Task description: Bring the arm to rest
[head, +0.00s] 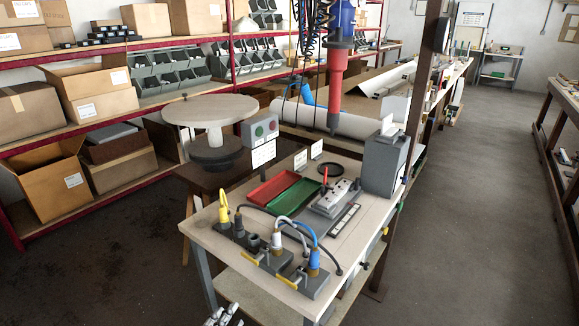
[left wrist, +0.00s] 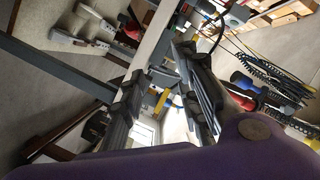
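My left gripper (head: 224,316) shows only in part at the bottom edge of the head view, in front of and below the near edge of the workbench (head: 247,268). In the left wrist view its two dark grey finger assemblies stand apart (left wrist: 160,92), with a gap and background between them. It is open and I see nothing held in it. The rest of the left arm is out of the head view. My right gripper is in neither view.
The bench holds yellow, white and blue connectors (head: 278,243), red (head: 270,188) and green (head: 294,197) trays, and a grey box (head: 384,162). A red tool (head: 337,88) hangs above. Shelves with cartons (head: 100,92) stand left. Floor at right (head: 475,200) is clear.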

